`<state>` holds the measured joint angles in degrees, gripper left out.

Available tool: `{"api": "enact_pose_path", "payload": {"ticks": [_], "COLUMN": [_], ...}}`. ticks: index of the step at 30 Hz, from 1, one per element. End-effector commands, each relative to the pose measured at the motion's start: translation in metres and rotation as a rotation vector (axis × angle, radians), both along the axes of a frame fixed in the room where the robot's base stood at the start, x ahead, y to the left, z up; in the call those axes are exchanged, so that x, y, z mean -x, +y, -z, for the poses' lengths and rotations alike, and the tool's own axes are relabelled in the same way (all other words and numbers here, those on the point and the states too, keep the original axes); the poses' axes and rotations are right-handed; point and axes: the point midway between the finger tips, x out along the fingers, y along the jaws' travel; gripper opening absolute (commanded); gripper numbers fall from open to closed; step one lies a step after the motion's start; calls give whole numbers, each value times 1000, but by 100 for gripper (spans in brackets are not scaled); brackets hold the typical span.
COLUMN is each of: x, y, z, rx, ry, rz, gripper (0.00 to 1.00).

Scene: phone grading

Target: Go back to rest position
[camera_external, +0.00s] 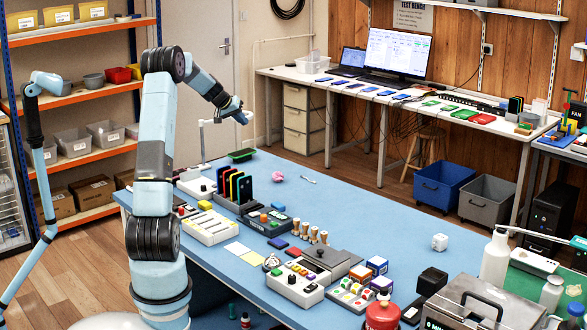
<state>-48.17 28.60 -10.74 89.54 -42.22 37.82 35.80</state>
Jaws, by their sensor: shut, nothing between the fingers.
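My arm rises in the left foreground and bends over at the top, reaching toward the back. My gripper (244,117) is at its end, raised in the air above the far end of the blue table (345,215). The gripper is small in this view, and its fingers look close together with nothing visible between them. It is apart from the things on the table.
A rack with several phone-like slabs (237,187) stands below the arm. Button boxes (294,284), wooden-handled stamps (304,231) and cubes (377,265) crowd the near table. A white bottle (495,259) stands at the right. The table's back right is mostly clear.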

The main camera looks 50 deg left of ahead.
Motion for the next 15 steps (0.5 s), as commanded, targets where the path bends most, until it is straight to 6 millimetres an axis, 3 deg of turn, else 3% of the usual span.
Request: {"api": "enact_pose_path", "payload": {"ticks": [1, 3, 8, 15], "x": [2, 8, 27, 71], "y": [-26, -56, -123, -213], "z": [-14, -28, -57, -91], "rx": [-12, -27, -62, -118], "ry": [10, 29, 68, 120], "rz": [27, 57, 120, 203], "gripper": [0, 0, 0, 0]}}
